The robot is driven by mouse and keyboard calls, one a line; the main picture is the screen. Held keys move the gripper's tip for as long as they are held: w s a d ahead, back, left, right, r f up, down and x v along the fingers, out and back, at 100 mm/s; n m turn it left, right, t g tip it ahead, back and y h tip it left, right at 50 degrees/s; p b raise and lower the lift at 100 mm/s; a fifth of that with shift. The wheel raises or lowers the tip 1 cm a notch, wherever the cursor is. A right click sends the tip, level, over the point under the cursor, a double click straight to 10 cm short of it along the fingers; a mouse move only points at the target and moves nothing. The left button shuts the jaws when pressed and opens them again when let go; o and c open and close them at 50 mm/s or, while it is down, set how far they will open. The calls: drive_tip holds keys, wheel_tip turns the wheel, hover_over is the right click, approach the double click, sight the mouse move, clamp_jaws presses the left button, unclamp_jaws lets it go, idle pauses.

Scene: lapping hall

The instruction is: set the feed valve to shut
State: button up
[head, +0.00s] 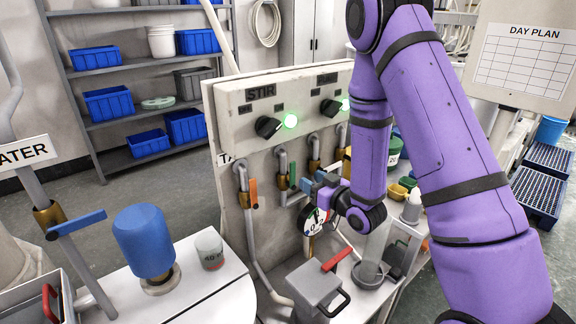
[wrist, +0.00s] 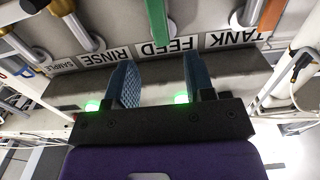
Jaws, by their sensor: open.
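The feed valve has a green lever (head: 292,174) on the pipe panel, to the right of an orange lever (head: 253,192). In the head view the green lever is roughly vertical, beside its pipe. In the wrist view the green lever (wrist: 156,18) comes in from the top, above the FEED label (wrist: 167,50). My gripper (head: 316,184) is in front of the panel, right of the green lever. In the wrist view my gripper (wrist: 157,68) is open, with its two blue pads apart. The lever's end lies toward the gap between them; contact cannot be told.
The panel (head: 229,135) carries STIR and another knob with green lights. The TANK orange lever (wrist: 272,15) and the RINSE pipe (wrist: 83,35) flank the feed valve. A gauge (head: 316,222) and a red-handled valve (head: 337,258) are below my gripper.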

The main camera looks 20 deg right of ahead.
sight(294, 169)
drive_tip(key=x, duration=1)
drive_tip(key=shift+w+a, duration=0.1)
drive_tip(key=shift+w, duration=0.1)
clamp_jaws()
